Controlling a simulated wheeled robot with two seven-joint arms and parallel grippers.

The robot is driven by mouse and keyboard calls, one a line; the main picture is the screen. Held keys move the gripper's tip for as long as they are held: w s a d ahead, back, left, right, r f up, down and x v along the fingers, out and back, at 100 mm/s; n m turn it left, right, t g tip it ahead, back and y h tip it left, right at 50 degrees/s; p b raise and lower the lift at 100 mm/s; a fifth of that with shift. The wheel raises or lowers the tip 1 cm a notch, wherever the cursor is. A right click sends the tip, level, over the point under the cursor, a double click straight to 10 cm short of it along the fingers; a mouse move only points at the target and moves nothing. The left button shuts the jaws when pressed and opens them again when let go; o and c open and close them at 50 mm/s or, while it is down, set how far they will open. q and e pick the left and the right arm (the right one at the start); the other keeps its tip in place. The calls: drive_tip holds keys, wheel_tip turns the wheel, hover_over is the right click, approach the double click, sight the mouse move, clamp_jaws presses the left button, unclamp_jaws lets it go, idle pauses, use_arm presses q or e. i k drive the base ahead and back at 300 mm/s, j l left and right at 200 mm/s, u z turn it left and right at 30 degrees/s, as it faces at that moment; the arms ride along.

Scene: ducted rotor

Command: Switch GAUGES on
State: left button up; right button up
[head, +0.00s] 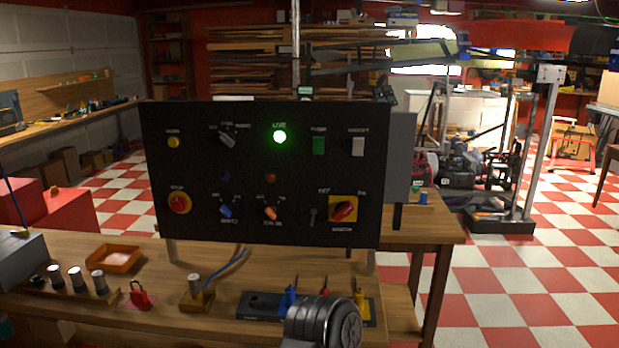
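A black control panel (245,185) stands upright on the wooden bench. I cannot tell which way the rockers are tipped. A red rotary switch on a yellow plate (343,209) is at lower right, between OFF and ON marks. Neither gripper is in view.
The panel also carries a red stop button (179,203), a blue knob (226,211), an orange knob (270,213) and a small toggle (313,214). On the bench before it are a red padlock (140,297), an orange tray (113,258) and a dark tool rack (262,306).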

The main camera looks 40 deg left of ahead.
sight(358, 142)
drive_tip(key=u, duration=1.7)
